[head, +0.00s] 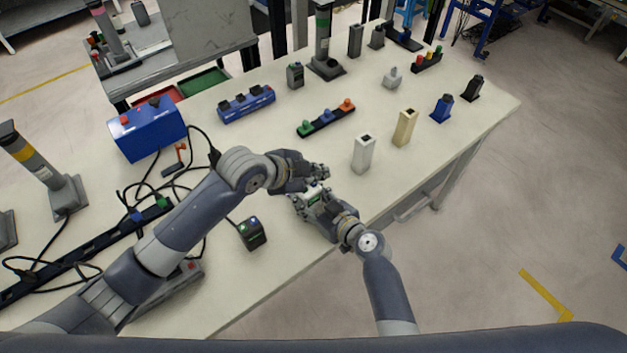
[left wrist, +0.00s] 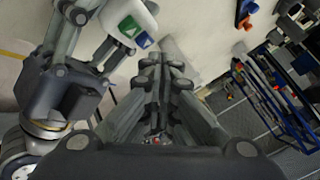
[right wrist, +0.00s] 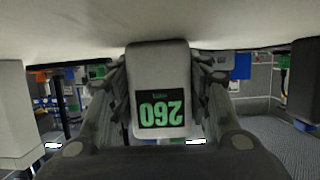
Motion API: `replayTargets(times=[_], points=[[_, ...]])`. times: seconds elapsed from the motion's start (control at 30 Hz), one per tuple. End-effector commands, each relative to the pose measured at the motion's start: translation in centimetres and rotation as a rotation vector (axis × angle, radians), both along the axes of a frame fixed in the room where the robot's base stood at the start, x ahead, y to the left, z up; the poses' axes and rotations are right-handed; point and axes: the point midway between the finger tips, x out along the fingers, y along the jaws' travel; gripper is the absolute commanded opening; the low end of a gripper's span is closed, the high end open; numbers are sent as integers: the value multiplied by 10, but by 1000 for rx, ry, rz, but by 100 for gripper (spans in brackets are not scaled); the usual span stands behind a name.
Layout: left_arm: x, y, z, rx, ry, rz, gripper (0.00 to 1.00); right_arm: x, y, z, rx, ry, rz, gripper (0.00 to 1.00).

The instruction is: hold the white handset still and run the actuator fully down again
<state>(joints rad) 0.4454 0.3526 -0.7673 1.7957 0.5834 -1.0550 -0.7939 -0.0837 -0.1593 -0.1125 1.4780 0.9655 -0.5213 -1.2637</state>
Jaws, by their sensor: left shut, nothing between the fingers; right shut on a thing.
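The white handset (head: 312,194) is held above the table near its front edge by my right gripper (head: 306,198), which is shut on it. In the right wrist view the handset (right wrist: 160,90) sits between the fingers, its display reading 260 in green, upside down. In the left wrist view the handset (left wrist: 130,22) shows a green and a blue arrow button. My left gripper (head: 322,172) is shut and empty, just beyond the handset; its closed fingers (left wrist: 162,70) are beside the handset, apart from the buttons. Grey columns with green (head: 323,45) and yellow (head: 30,160) bands stand around; I cannot tell which is the actuator.
A white post (head: 363,153) and a beige post (head: 405,128) stand right of the grippers. A button strip (head: 326,118) lies behind them. A blue box (head: 147,130), loose cables and a dark cube (head: 252,233) are to the left. The table's front right is clear.

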Motion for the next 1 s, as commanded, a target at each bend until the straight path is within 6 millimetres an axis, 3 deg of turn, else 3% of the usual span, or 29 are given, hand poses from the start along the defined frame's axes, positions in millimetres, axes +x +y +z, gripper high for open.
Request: replayTargets(times=[0.37,0.8,1.0], points=[[0,0,4,0,-1,0,0,0,0,0,-1,1,0,17],[0,0,46,-1,-2,0,0,0,0,0,-1,1,0,17],[0,0,51,0,1,1,0,0,0,0,-1,1,0,17]])
